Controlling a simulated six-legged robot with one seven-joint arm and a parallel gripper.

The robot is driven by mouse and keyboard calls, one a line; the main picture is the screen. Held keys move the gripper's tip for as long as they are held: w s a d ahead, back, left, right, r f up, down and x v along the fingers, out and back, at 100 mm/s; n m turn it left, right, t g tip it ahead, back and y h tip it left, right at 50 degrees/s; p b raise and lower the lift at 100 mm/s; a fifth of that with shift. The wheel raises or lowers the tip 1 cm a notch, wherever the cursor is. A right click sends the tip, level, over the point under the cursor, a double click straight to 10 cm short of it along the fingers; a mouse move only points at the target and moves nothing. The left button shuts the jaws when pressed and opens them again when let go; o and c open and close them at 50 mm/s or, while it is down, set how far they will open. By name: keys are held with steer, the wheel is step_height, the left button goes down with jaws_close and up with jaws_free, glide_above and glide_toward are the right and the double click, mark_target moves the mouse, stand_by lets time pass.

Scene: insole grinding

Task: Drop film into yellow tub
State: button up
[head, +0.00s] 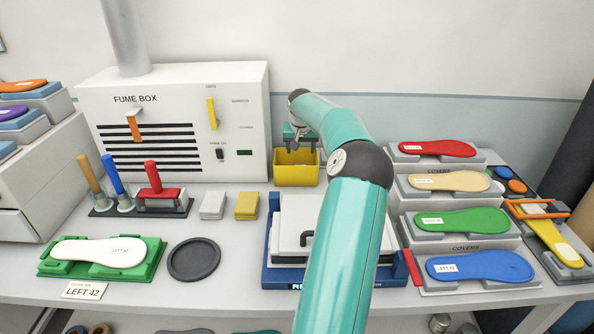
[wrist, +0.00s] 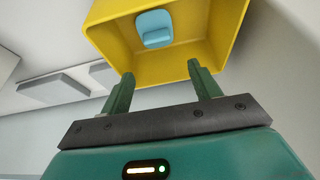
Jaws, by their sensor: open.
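The yellow tub (head: 295,176) stands at the back of the table, just right of the fume box. It also fills the top of the wrist view (wrist: 218,35). A small light blue piece (wrist: 154,28), which looks like the film, lies inside the tub against its inner surface. My gripper (wrist: 160,70) is open, with its two green fingers apart at the tub's mouth and nothing between them. In the head view my gripper (head: 298,143) is over the tub, partly hidden by my arm. The film is not visible in the head view.
The fume box (head: 180,130) stands left of the tub. A white-lidded blue device (head: 285,215) sits in front, partly behind my arm. Stepped racks of coloured insoles (head: 445,182) stand to the right. Grey and yellow blocks (head: 247,205) lie front left of the tub.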

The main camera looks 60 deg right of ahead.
steer(key=shift+r, duration=0.1)
steer(key=v, duration=1.3)
steer(key=shift+a+r, duration=0.2)
steer(key=shift+r, duration=0.1)
steer(key=w+a+r+n, duration=0.25)
steer(key=w+a, duration=0.45)
steer(key=a, duration=0.5)
steer(key=w+a+r+n, duration=0.1)
steer(key=w+a+n, duration=0.35)
steer(key=a, duration=0.85)
steer(key=a+t, duration=0.1)
steer(key=a, duration=1.6)
steer(key=s+a+f+n+t+y, duration=0.1)
steer(key=s+a+f+n+y, duration=0.1)
steer(key=s+a, duration=0.5)
steer(key=s+a+f+n+t+y, duration=0.1)
steer(key=s+a+f, duration=0.4)
steer(key=a, duration=0.9)
steer(key=s+n+y, duration=0.1)
steer(key=s+n, duration=0.1)
steer(key=s, duration=0.1)
steer(key=shift+a+f+n+t, duration=0.15)
steer(key=shift+a+n+t, duration=0.05)
steer(key=shift+n+t, duration=0.1)
